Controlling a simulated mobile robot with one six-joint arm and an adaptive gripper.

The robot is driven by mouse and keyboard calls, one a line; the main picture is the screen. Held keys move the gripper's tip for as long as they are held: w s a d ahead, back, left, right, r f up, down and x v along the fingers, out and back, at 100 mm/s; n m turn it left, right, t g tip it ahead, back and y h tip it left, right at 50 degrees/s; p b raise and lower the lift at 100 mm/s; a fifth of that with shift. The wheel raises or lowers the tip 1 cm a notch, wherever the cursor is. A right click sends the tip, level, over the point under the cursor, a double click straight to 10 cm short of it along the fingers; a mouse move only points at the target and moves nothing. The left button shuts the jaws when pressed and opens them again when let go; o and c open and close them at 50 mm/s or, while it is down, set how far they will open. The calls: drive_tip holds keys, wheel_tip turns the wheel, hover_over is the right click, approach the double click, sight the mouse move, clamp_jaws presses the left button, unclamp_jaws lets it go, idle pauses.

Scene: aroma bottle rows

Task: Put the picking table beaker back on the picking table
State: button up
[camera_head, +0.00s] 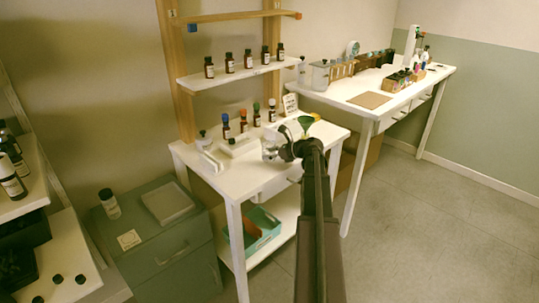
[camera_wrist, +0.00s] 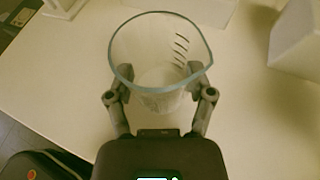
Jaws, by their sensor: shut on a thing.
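In the wrist view a clear glass beaker (camera_wrist: 158,62) with dark graduation marks and a pouring spout stands between the two fingers of my gripper (camera_wrist: 160,92), which is shut on it. The beaker looks upright and empty. A pale tabletop (camera_wrist: 60,85) lies below it; whether its base touches is hidden. In the head view my gripper (camera_head: 271,150) is over the nearer white table (camera_head: 235,180), towards its right half. The beaker is too small and blended there to make out clearly.
Several small bottles with coloured caps (camera_head: 243,121) stand along the table's back, beside a white tray (camera_head: 238,148). A shelf (camera_head: 235,74) with bottles is above.

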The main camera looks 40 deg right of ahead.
drive_tip(key=o, duration=1.1)
drive_tip(key=shift+f, duration=0.1)
drive_tip(key=shift+r, duration=0.2)
drive_tip(key=shift+s+d+r+p, duration=0.2)
drive_tip(key=shift+s+r+p, duration=0.05)
drive_tip(key=shift+s+p, duration=0.2)
drive_tip(key=p+v, duration=0.3)
drive_tip(key=v, duration=0.6)
drive_tip(key=shift+r, duration=0.1)
drive_tip(key=shift+p+v, duration=0.5)
drive_tip(key=shift+v, duration=0.4)
